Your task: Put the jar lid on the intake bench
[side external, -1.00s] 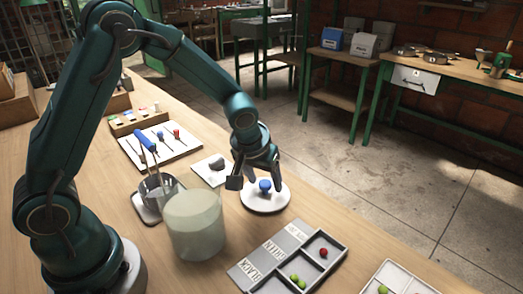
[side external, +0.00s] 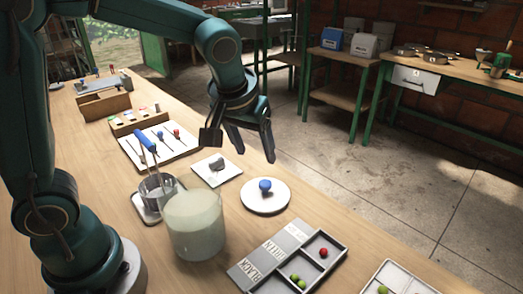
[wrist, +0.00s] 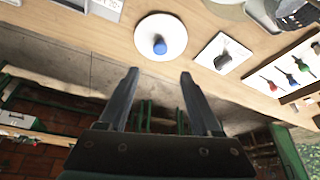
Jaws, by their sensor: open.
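The jar lid (side external: 247,200), a white round disc with a blue knob (side external: 265,185), lies flat on the long wooden bench (side external: 330,222). It also shows in the wrist view (wrist: 148,25), whole and uncovered near the top. My gripper (side external: 243,146) is open and empty, raised above the bench behind the lid and clear of it. In the wrist view its two fingers (wrist: 160,77) are spread with nothing between them, below the lid. A large translucent jar (side external: 193,228) stands at the lid's left. No label marks the intake bench, but the lid rests on this wooden bench.
A small white card with a grey lump (side external: 217,172) lies beside the lid. A metal cup with a blue-handled tool (side external: 157,193) stands by the jar. A labelled sorting tray (side external: 290,262) with red and green balls is in front. A tool board (side external: 160,146) lies farther back.

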